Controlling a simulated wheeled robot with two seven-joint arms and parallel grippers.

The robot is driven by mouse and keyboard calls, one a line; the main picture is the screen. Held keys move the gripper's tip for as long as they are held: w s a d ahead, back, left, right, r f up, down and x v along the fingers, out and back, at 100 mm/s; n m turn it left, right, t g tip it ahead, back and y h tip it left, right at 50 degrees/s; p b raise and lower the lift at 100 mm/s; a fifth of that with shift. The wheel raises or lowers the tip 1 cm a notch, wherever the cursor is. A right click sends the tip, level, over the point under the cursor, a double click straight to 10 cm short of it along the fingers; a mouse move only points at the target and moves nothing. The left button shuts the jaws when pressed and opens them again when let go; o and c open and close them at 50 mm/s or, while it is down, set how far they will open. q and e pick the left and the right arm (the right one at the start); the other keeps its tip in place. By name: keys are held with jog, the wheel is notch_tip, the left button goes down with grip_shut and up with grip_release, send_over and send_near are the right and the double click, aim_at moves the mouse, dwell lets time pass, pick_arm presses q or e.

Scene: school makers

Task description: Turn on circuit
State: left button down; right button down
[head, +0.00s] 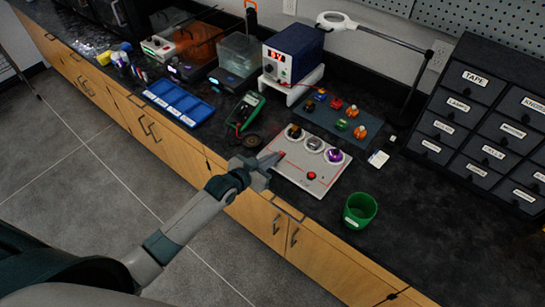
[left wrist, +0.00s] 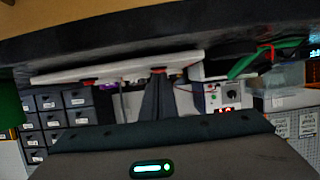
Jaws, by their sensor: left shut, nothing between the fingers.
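The circuit board (head: 290,183) is a pale panel with red lines, lying on the dark counter. It bears a black-and-orange part (head: 294,132), a silver part (head: 315,144), a purple part (head: 334,156) and a red button (head: 311,175). My left gripper (head: 277,157) is shut and empty, its tips at the board's left edge by a small red spot. In the left wrist view the shut fingers (left wrist: 158,97) point at a red piece (left wrist: 158,70) on the board (left wrist: 120,74); whether they touch it I cannot tell. My right gripper is not in view.
A green cup (head: 360,210) stands at the counter's front edge. A grey tray of coloured parts (head: 325,121), a power supply (head: 292,55), a green multimeter (head: 246,110) and a blue tray (head: 178,103) lie behind and left. A labelled drawer cabinet (head: 480,120) stands right.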

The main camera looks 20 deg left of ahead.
pick_arm(q)
jog(key=shift+r+p, duration=0.55)
jog(key=shift+r, duration=0.15)
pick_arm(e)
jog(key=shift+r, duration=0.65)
pick_arm(q)
jog(key=shift+r, duration=0.1)
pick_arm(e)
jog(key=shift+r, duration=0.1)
